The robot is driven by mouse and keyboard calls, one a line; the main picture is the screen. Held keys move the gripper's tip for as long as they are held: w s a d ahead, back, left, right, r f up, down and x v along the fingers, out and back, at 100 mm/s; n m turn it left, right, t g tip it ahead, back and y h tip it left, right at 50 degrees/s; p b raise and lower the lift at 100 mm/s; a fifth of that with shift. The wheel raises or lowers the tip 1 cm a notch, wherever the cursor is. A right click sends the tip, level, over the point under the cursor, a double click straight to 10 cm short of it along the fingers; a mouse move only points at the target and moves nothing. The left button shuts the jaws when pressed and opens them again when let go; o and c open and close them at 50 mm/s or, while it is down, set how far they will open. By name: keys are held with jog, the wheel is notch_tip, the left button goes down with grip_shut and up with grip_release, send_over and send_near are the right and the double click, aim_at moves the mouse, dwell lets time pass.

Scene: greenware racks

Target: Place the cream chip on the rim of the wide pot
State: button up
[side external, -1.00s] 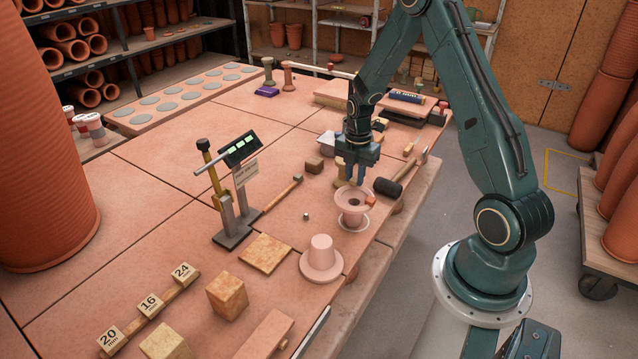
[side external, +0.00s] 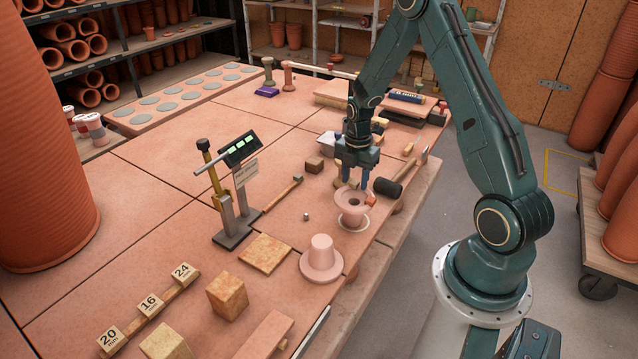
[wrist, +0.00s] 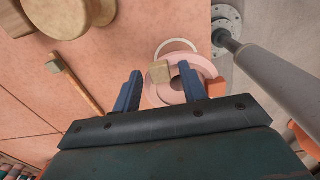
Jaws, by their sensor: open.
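The wide pot (side external: 353,220) is a pinkish flared pot with a dark centre hole, standing near the table's front edge; its ring-shaped rim shows in the wrist view (wrist: 205,68). The cream chip (wrist: 160,72) is a small tan block that appears to rest on the rim, at its left side in the wrist view. It also shows small in the side view (side external: 353,184). My gripper (wrist: 160,88) is open, with one finger on each side of the chip and visible gaps. In the side view my gripper (side external: 352,183) is just above the pot's far rim.
An orange chip (side external: 370,200) sits at the pot's right rim. A black-headed mallet (side external: 388,187) lies close behind it. A gauge stand (side external: 236,205) stands farther left.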

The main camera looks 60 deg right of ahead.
aim_at(353, 183)
jog(key=shift+r, duration=0.15)
notch_tip(353, 183, up, 12)
dwell(0.7)
dwell(0.4)
jog(key=s+a+r+m+t, duration=0.1)
jog(key=s+a+r+m, duration=0.25)
jog(key=a+r, duration=0.35)
jog(key=s+a+r+m+t, duration=0.2)
jog(key=a+r+m, duration=0.3)
jog(key=a+r, duration=0.15)
jog(key=s+a+r+m+t, duration=0.2)
jog(key=s+a+r+m, duration=0.2)
jog(key=s+a+m, duration=0.5)
jog(key=s, duration=0.3)
jog(key=shift+s+r+t, duration=0.15)
jog(key=shift+s+t, duration=0.15)
jog(key=shift+s, duration=0.05)
